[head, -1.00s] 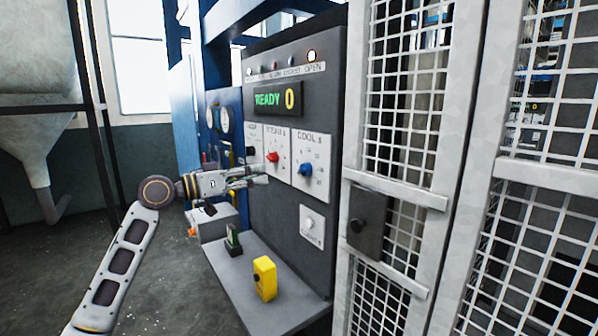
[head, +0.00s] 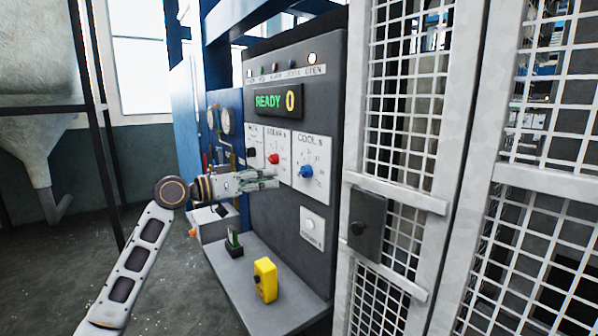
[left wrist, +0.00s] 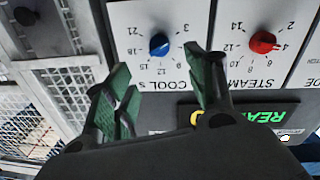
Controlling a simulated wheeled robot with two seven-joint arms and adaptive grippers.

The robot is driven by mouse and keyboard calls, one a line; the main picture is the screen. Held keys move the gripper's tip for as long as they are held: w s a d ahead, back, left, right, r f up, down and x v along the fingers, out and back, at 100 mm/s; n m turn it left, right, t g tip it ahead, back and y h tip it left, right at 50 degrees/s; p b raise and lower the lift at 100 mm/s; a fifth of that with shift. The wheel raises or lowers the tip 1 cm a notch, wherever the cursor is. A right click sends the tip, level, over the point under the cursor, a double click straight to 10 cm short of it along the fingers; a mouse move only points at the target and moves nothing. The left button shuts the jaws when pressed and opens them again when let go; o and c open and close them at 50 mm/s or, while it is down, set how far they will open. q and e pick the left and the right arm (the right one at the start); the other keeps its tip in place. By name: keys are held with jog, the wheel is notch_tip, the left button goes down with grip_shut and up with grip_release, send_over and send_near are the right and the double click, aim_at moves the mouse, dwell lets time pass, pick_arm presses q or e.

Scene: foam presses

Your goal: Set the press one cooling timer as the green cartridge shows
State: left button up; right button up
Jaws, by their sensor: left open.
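The cooling dial, a blue knob (head: 306,171) on a white plate marked COOL s, is on the dark press panel (head: 270,215). It also shows upside down in the left wrist view (left wrist: 159,44), with numbers from 3 to 21 around it; its exact setting is not clear. My left gripper (head: 276,179) is open and empty, just left of the blue knob in the head view. In the left wrist view its green-padded fingers (left wrist: 168,68) point towards the COOL plate, apart from the knob. A small green cartridge (head: 234,240) stands in a dark holder on the shelf; its marking is unreadable.
The red STEAM knob (head: 273,159) is beside the blue one. A display (head: 277,101) reads READY 0. A white round button (head: 312,227) is lower on the panel. A yellow block (head: 265,280) stands on the grey shelf (head: 235,290). Mesh doors (head: 395,205) are at right.

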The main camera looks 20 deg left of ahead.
aim_at(304, 172)
pick_arm(q)
jog(key=p+x, duration=0.3)
jog(key=x, duration=0.8)
pick_arm(e)
jog(key=shift+s+a+r, duration=0.1)
jog(key=shift+a+r, duration=0.1)
jog(key=shift+r, duration=0.65)
jog(key=shift+s+a+r, duration=0.1)
jog(key=shift+a+r, duration=0.05)
jog(key=shift+r, duration=0.65)
pick_arm(q)
jog(key=c, duration=1)
pick_arm(e)
jog(key=shift+a, duration=0.5)
jog(key=shift+f, duration=0.1)
